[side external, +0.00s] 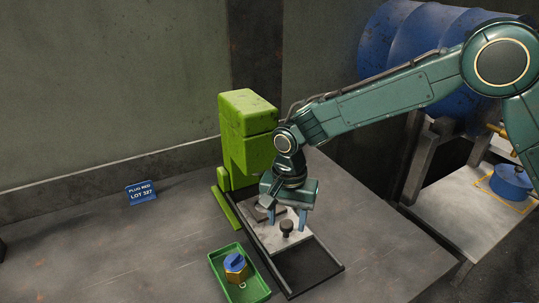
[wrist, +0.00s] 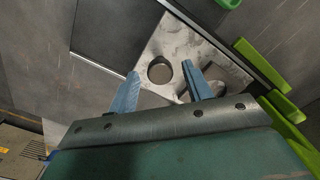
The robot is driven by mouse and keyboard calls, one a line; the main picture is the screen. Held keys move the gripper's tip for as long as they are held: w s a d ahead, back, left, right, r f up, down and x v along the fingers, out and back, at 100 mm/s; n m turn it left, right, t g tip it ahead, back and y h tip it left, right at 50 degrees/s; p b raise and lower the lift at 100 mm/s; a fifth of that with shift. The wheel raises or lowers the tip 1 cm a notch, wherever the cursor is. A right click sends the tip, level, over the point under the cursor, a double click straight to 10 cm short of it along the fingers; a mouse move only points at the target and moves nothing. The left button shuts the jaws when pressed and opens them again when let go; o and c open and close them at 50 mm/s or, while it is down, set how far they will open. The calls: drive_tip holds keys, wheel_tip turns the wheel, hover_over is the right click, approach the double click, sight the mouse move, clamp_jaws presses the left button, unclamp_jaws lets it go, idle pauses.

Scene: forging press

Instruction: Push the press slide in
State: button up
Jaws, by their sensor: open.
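The green press (side external: 248,130) stands at the back of the table. Its slide, a pale metal plate (side external: 268,236), lies between dark rails in front of the press, with bare rail bed at the near end. The plate also shows in the wrist view (wrist: 182,38). A dark round knob (side external: 286,228) stands up from the plate; in the wrist view the knob (wrist: 160,71) appears between my fingertips. My gripper (side external: 287,222) is open, with its two blue fingers pointing down over the plate. I cannot tell whether they touch the knob.
A green tray (side external: 263,296) holding a brass part with a blue top (side external: 235,265) stands left of the rails. A blue sign (side external: 141,192) stands at the back left. A blue drum (side external: 415,50) lies behind my arm. The left table is mostly clear.

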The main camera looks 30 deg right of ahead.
drive_tip(key=shift+f, duration=0.2)
clamp_jaws()
drive_tip(key=shift+w, duration=2.4)
unclamp_jaws()
drive_tip(key=shift+w, duration=0.1)
